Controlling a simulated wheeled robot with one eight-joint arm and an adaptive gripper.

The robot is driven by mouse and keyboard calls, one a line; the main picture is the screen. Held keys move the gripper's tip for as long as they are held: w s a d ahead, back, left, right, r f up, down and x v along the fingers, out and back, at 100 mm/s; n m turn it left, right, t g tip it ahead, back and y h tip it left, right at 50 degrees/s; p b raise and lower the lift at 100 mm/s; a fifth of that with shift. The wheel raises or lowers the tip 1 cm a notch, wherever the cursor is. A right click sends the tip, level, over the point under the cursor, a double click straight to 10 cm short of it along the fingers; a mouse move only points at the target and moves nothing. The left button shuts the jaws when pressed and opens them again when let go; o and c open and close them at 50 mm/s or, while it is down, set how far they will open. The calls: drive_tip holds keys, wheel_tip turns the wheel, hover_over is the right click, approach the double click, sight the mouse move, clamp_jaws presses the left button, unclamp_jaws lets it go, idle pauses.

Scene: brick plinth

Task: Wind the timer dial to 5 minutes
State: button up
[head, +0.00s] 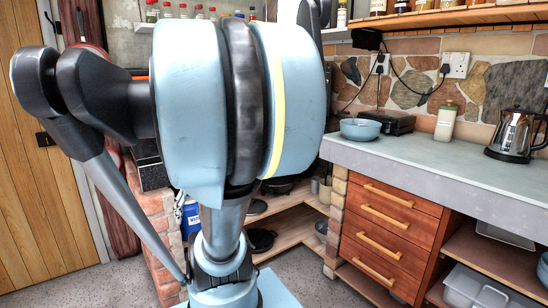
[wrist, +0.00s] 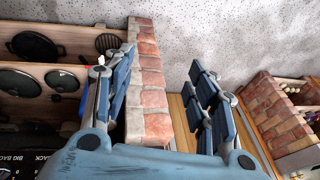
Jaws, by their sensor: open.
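My gripper (wrist: 160,88) shows in the wrist view with its two blue-padded fingers spread wide apart and nothing between them. Between and behind the fingers are a brick pillar and floor. I cannot make out the timer or its dial in either view. In the head view my large blue arm covers the middle of the picture, and my gripper cannot be made out there.
A wooden door (head: 40,190) is at left. The wrist view shows a brick pillar (wrist: 152,90) beside pan shelves.

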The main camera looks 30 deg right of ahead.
drive_tip(key=w+d+r+t+y, duration=0.2)
drive_tip(key=w+d+r+t, duration=0.15)
drive_tip(key=w+d, duration=0.75)
drive_tip(key=w+d+r+t+y, duration=0.15)
drive_tip(key=w+d+t, duration=0.25)
drive_tip(key=w+d, duration=0.8)
drive_tip(key=s+d+f+t+h, duration=0.2)
drive_tip(key=s+d+t, duration=0.15)
drive_tip(key=d, duration=1.25)
drive_tip(key=s+d+f+t+h, duration=0.2)
drive_tip(key=s+d+f+t, duration=0.15)
drive_tip(key=d, duration=1.15)
drive_tip(key=w+a+r, duration=0.1)
drive_tip(key=w, duration=1.6)
drive_tip(key=shift+w, duration=0.4)
drive_tip(key=shift+t, duration=0.25)
drive_tip(key=c, duration=1.1)
